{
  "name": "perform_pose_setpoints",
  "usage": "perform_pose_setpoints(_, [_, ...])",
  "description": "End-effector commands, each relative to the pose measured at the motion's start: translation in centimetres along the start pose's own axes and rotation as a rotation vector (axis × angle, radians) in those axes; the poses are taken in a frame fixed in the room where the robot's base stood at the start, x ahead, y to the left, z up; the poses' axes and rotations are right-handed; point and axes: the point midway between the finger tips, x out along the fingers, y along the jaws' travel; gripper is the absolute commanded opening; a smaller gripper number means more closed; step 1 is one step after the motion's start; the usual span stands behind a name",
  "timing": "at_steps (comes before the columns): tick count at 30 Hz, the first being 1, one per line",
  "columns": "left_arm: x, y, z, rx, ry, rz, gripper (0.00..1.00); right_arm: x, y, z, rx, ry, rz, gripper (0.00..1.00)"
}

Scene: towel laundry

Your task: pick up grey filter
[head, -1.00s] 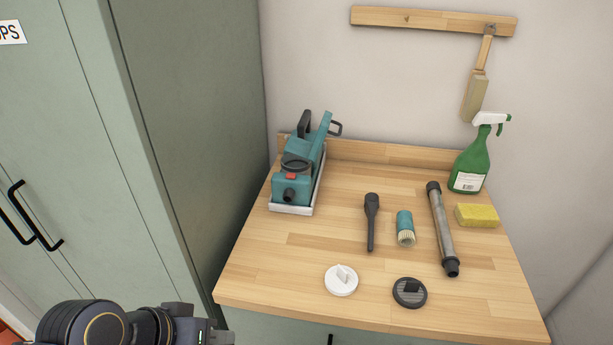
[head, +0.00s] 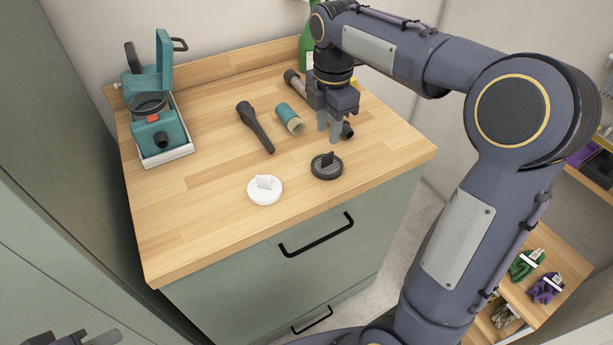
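The grey filter (head: 332,173) is a dark grey ribbed disc with an upright black tab, lying flat near the front right of the wooden worktop (head: 205,220). My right gripper (head: 330,137) points down just above and behind the filter, apart from it. Its two fingers show a gap and hold nothing. A white filter (head: 265,194) with a white tab lies to the left of the grey one. My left gripper (head: 72,338) is only partly in view at the bottom left corner, and its fingers are not clear.
A teal vacuum (head: 155,130) stands open at the back left. A black nozzle (head: 255,127), a teal brush (head: 290,118) and a grey tube (head: 295,84), partly hidden by my gripper, lie behind the filters. A green spray bottle (head: 306,50) is behind my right arm.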

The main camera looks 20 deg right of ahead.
Motion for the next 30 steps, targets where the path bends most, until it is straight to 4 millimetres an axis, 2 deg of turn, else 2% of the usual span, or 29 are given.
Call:
perform_pose_setpoints(4, [0.2,-0.1,0.1,0.0,0.0,0.0,0.26,1.0,0.7,0.1,-0.057,-0.013,-0.017,0.31])
perform_pose_setpoints(11, [0.4,-0.2,0.2,0.0,0.0,0.0,0.26,3.5,0.4,0.2,-0.055,-0.012,-0.016,0.31])
perform_pose_setpoints(19, [0.6,-0.3,0.3,0.0,0.0,0.0,0.26,7.3,-0.3,0.4,-0.055,-0.011,-0.016,0.31])
perform_pose_setpoints(23, [0.7,-0.3,0.3,0.0,0.0,0.0,0.26,8.0,-0.3,0.4,-0.055,-0.011,-0.013,0.31])
perform_pose_setpoints(29, [0.6,-0.3,0.3,0.0,0.0,0.0,0.26,8.0,-0.3,0.4,-0.054,-0.011,-0.012,0.31])
perform_pose_setpoints(30, [0.6,-0.3,0.3,0.0,0.0,0.0,0.26,8.0,-0.3,0.4,-0.054,-0.011,-0.012,0.26])
